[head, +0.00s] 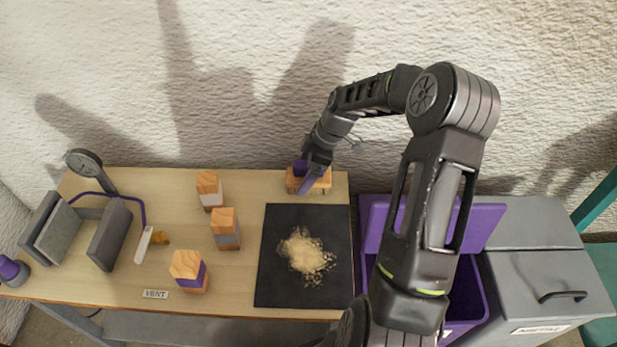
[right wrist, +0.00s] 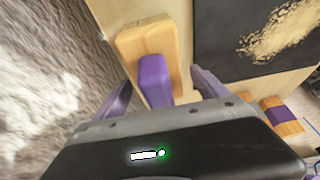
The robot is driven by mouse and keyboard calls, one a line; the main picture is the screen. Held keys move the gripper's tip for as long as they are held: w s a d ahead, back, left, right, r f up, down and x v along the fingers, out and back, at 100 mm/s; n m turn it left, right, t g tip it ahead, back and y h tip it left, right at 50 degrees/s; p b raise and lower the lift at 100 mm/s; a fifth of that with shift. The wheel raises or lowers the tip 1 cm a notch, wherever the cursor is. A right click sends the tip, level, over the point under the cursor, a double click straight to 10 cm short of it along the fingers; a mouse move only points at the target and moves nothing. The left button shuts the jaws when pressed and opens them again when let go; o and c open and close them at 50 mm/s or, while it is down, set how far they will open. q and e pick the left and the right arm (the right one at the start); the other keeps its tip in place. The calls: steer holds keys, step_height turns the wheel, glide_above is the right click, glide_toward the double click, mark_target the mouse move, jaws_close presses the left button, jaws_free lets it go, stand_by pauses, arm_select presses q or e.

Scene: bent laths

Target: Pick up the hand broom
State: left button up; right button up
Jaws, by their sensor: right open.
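The hand broom (head: 294,187) is a light wooden block with a purple grip, at the back right of the table against the wall. In the right wrist view the broom (right wrist: 138,43) lies just ahead, its purple grip pointing toward me. My right gripper (head: 309,178) is over it in the head view and partly hides it. In the right wrist view my right gripper (right wrist: 161,76) is open, one purple finger on each side of the purple grip, with visible gaps. My left gripper is not in view.
A black mat (head: 270,270) with a pile of sawdust (head: 306,253) lies in front of the broom. Several wood blocks (head: 226,228) stand left of it. A grey clamp-like fixture (head: 110,237) is farther left. A purple bin (head: 476,298) and grey cabinet (head: 545,285) stand right.

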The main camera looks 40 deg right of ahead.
steer(key=shift+f, duration=0.1)
steer(key=shift+c, duration=0.4)
steer(key=c, duration=1.6)
step_height(320, 180, up, 10)
steer(key=shift+r, duration=0.1)
stand_by(0.4)
